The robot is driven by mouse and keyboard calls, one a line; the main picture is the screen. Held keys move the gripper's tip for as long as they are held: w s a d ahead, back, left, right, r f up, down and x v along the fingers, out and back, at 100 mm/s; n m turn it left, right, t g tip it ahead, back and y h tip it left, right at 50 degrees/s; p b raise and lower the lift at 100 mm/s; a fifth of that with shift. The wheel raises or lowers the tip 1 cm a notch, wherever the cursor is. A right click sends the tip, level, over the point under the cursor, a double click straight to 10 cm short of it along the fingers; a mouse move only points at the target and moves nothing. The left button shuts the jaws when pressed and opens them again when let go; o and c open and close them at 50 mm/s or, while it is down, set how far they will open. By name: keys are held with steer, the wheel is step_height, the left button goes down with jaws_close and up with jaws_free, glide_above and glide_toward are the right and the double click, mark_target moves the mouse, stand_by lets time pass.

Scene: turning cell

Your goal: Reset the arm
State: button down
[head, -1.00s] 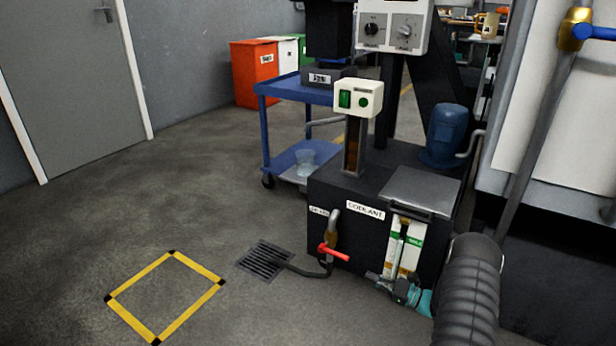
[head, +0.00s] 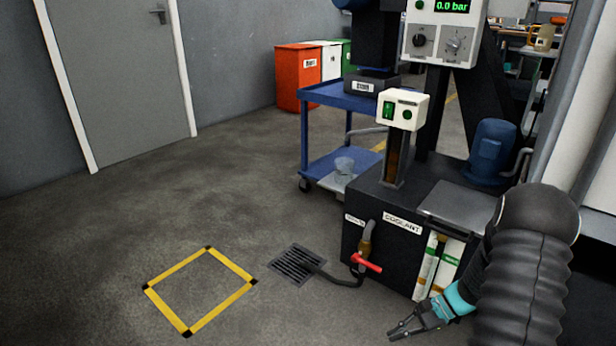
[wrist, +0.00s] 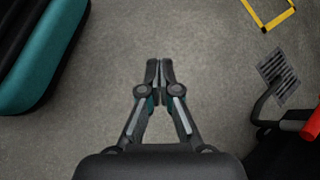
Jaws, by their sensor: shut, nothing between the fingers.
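My gripper (head: 397,334) is at the lower right of the head view, low in front of the black coolant unit (head: 384,196). It is shut and empty. In the wrist view my gripper (wrist: 159,66) points over bare floor, its two fingertips together. The teal cuff of my arm shows behind it, and my dark ribbed arm covers the right lower part of the head view. It hides part of the coolant unit's right side.
A red-handled valve (head: 366,263) with a hose runs to a floor drain (head: 297,264). A yellow floor square (head: 165,308) lies left of it, empty. A blue cart (head: 340,96) and a red bin (head: 300,78) stand behind. The floor at left is clear.

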steer(key=s+a+r+n+t+h+p, duration=0.2)
steer(key=s+r, duration=0.4)
steer(key=r, duration=0.7)
steer(key=s+a+r+n+t+h+p, duration=0.2)
steer(key=s+r+n+h, duration=0.3)
steer(key=r, duration=0.8)
steer(key=s+a+r+n+t+h+p, duration=0.2)
steer(key=s+r+n, duration=0.4)
steer(key=r, duration=0.8)
steer(key=shift+s+a+t+h+p, duration=0.4)
steer(key=shift+s+a+h+p, duration=0.2)
steer(key=shift+s+h+p, duration=0.3)
steer(key=shift+w, duration=0.15)
